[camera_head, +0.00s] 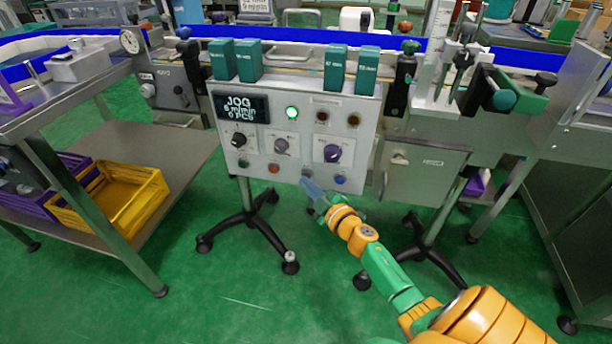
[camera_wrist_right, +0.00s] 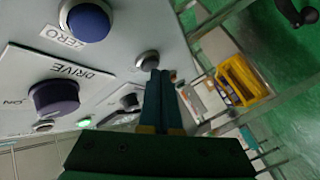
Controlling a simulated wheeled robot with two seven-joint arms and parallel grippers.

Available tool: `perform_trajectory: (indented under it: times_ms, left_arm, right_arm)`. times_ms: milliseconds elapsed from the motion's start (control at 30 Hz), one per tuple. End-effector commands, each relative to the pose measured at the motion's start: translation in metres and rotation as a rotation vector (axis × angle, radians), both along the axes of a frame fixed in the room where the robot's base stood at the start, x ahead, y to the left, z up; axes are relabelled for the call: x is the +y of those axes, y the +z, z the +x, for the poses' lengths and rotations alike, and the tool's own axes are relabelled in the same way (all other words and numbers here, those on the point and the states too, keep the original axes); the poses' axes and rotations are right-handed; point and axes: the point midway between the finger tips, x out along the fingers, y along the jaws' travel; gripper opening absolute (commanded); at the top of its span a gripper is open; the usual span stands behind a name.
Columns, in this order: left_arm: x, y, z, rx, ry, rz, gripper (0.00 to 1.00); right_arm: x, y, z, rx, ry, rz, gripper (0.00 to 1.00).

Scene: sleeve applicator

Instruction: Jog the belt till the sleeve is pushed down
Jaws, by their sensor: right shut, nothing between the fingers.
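The control panel (camera_head: 258,185) stands in front of the belt line (camera_head: 300,35). Its display (camera_head: 240,107) reads JOG, with smaller digits below, and a green lamp (camera_head: 291,113) is lit. My right gripper (camera_head: 310,187) is shut and empty at the panel's lower edge. In the wrist view its fingertips (camera_wrist_right: 160,76) are close to a silver-rimmed button (camera_wrist_right: 147,60), beside the blue ZERO button (camera_wrist_right: 88,21). I cannot tell whether they touch it. The purple DRIVE knob (camera_wrist_right: 55,97) is also there. I cannot make out the sleeve. My left gripper is out of view.
Several green boxes (camera_head: 248,60) stand along the panel's top. A grey box (camera_head: 424,172) hangs right of the panel. A yellow crate (camera_head: 125,197) sits on the left bench's lower shelf. Stand legs (camera_head: 250,225) spread below the panel; the floor in front is mostly clear.

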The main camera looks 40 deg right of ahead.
Motion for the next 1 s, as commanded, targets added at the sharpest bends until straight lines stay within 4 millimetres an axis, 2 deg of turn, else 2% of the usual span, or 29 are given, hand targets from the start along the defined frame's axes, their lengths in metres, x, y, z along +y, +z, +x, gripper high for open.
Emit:
perform_trajectory:
  times_ms: [200,500,1000]
  left_arm:
    - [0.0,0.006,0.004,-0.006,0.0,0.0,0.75]
    - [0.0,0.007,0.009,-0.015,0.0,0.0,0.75]
    - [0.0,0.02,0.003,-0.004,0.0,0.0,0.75]
  right_arm:
    - [0.009,0.001,-0.008,0.001,0.0,0.001,0.0]
    - [0.011,0.0,-0.009,0.0,0.0,0.0,0.0]
    - [0.046,0.0,-0.039,0.001,0.0,0.001,0.0]
